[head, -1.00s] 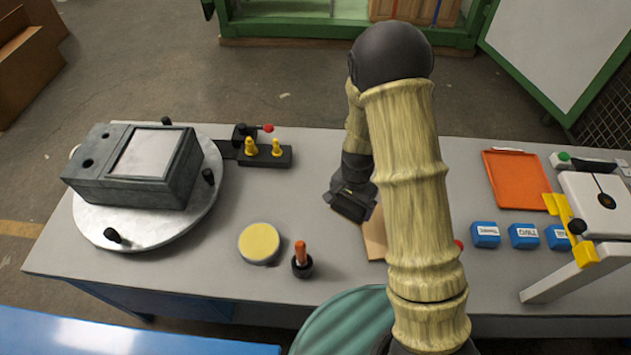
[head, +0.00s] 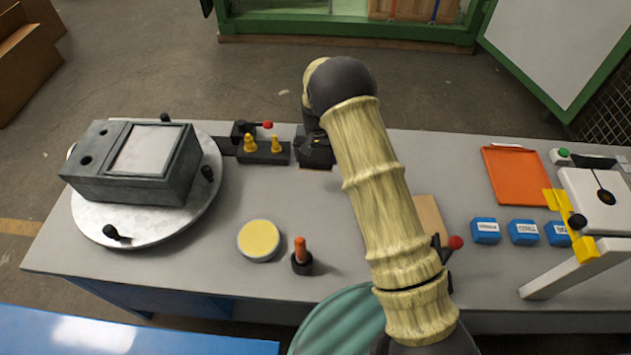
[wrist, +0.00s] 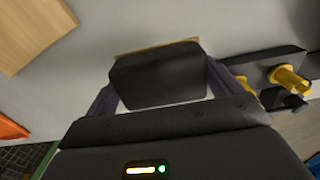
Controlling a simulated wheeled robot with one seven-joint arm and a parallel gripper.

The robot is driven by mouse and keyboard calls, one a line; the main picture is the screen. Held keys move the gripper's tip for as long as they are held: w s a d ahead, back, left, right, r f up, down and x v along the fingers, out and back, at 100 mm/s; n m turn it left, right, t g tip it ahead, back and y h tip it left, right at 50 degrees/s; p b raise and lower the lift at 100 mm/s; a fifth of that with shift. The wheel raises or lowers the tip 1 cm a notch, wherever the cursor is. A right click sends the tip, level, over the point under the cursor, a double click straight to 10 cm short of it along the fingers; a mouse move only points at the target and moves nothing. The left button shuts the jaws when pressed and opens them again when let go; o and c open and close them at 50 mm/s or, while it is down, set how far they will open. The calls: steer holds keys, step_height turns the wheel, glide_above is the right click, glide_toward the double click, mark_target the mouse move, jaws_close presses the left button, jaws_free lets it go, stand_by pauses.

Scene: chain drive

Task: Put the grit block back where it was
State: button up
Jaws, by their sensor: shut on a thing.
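My gripper (head: 316,152) is at the back of the bench, just right of the black fixture with the yellow pegs. In the wrist view my gripper (wrist: 160,90) is shut on a dark block with a thin tan edge, which I take to be the grit block (wrist: 157,76). The block sits between the two fingers, over the grey bench top. In the head view my gripper and arm hide most of it. I cannot tell whether it touches the bench.
The black fixture (head: 263,157) with yellow pegs stands close to my gripper. A grey box (head: 110,180) sits on a round plate at left. A yellow-topped disc (head: 259,240), a wooden board (head: 429,214), blue blocks (head: 486,231) and an orange tray (head: 515,176) lie elsewhere.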

steer(key=shift+w+a+r, duration=0.15)
steer(key=shift+w+a, duration=0.05)
steer(key=shift+w, duration=0.05)
step_height(320, 180, down, 6)
steer(key=shift+r+p, duration=0.15)
steer(key=shift+p, duration=0.85)
steer(key=shift+s+a, duration=0.1)
steer(key=shift+f+p, duration=0.6)
steer(key=shift+f, duration=1.6)
